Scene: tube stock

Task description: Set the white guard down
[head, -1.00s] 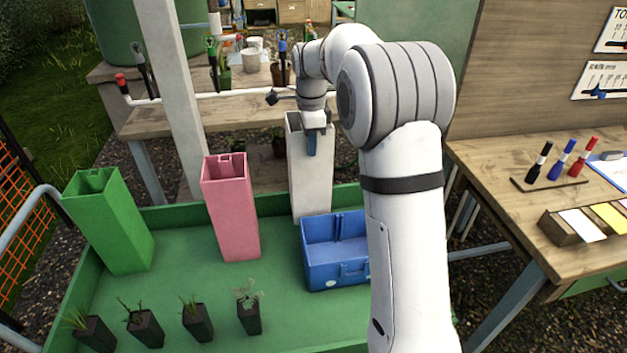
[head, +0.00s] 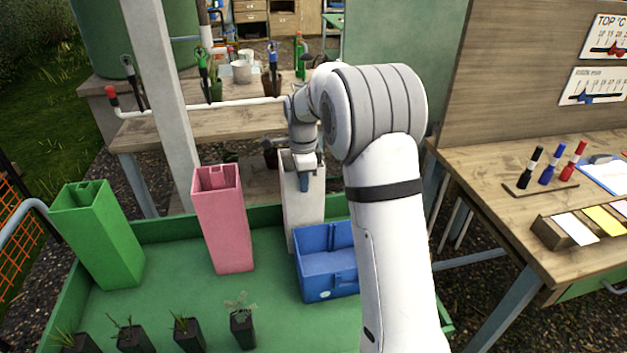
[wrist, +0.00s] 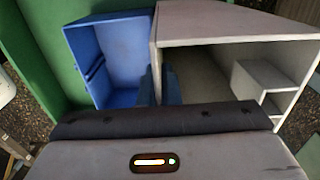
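The white guard (head: 303,212) is a tall, open-topped square tube, upright just behind and left of the blue crate (head: 318,279). Its foot appears at or near the green tray floor; contact is unclear. My gripper (head: 305,184) is at the guard's top rim. In the wrist view, the gripper's blue-grey fingers (wrist: 160,86) straddle one wall of the white guard (wrist: 232,27), one inside and one outside, shut on it. The blue crate (wrist: 115,55) lies close beside that wall.
A pink guard (head: 222,220) and a green guard (head: 98,235) stand to the left in the green tray (head: 180,285). Several potted seedlings (head: 241,328) line the front. A white post (head: 165,110) and a bench (head: 150,125) stand behind. Tray floor between the guards and seedlings is clear.

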